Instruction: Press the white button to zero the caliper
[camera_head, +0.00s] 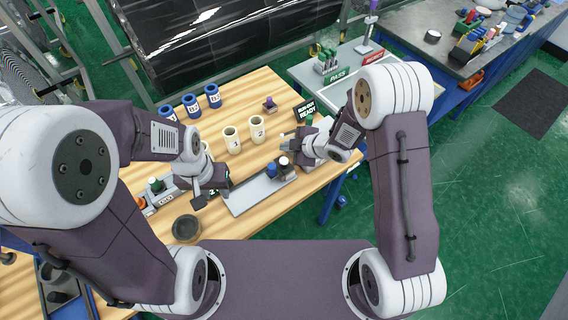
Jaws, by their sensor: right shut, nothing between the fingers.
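A grey, flat fixture (248,196) lies on the wooden table, with a blue-topped part (271,170) on it. Next to it a dark block carries a small white cap (283,161), which looks like the white button. I cannot make out a caliper display. My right gripper (288,147) is shut and empty, just behind and above the white cap; I cannot tell whether it touches. My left gripper (211,196) hangs over the table left of the fixture, its dark fingers apart, with nothing seen between them.
A dark round dish (186,228) sits in front of my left gripper. A READY sign (306,112) stands at the back right. A green-capped part (155,185) is at left.

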